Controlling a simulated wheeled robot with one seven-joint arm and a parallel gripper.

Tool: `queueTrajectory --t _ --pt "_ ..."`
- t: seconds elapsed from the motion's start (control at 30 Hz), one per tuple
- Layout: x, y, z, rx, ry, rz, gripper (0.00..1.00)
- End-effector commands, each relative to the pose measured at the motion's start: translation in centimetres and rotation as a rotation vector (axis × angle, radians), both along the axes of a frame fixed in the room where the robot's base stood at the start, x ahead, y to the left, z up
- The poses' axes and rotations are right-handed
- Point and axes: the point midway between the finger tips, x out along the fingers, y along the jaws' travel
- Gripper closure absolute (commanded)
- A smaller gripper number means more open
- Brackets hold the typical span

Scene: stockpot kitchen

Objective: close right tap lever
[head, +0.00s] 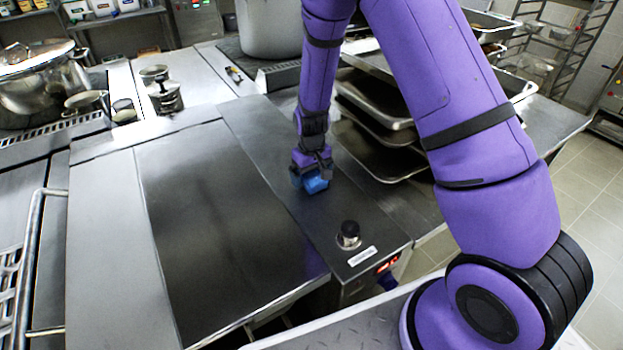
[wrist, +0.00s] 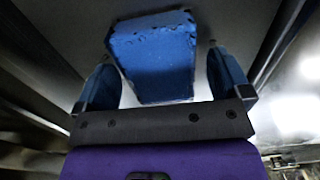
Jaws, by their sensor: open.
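My gripper (head: 311,181) hangs low over the dark metal top of the counter unit, left of the stacked trays. In the wrist view its two blue fingers stand apart. A worn, chipped blue block-like piece (wrist: 152,52) lies between them, with a gap to each finger. I cannot tell whether this piece is the right tap lever or part of one. No tap or spout can be made out in either view. In the head view the gripper hides what is under it.
A black knob (head: 348,232) stands on the counter strip in front of my gripper. Stacked metal trays (head: 385,155) are close on the right. A large pot (head: 268,28) stands behind. The flat dark lid (head: 215,215) on the left is clear.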

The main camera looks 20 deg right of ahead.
Motion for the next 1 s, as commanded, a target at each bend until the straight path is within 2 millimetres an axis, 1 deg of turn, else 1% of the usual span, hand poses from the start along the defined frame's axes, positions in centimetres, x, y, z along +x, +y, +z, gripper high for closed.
queueTrajectory --t 0.1,0.3,0.33,0.37,0.4,0.47,0.5,0.53,0.6,0.87,0.97,1.0 --pt "0.0 0.0 -0.6 0.0 -0.002 -0.001 0.04" --pt "0.0 0.0 -0.6 0.0 -0.002 -0.001 0.04" --pt "0.0 0.0 -0.6 0.0 -0.002 0.0 0.09" --pt "0.0 0.0 -0.6 0.0 -0.002 0.0 0.16" --pt "0.0 0.0 -0.6 0.0 -0.002 0.0 0.25" --pt "0.0 0.0 -0.6 0.0 -0.002 0.0 0.39" --pt "0.0 0.0 -0.6 0.0 -0.002 0.0 0.48" --pt "0.0 0.0 -0.6 0.0 -0.002 0.0 0.55" --pt "0.0 0.0 -0.6 0.0 -0.002 0.0 0.61" --pt "0.1 0.0 -0.3 0.001 -0.003 0.0 0.61" --pt "0.1 0.0 0.6 0.001 -0.003 0.001 0.61" --pt "0.1 0.0 1.2 0.0 -0.004 0.001 0.61"
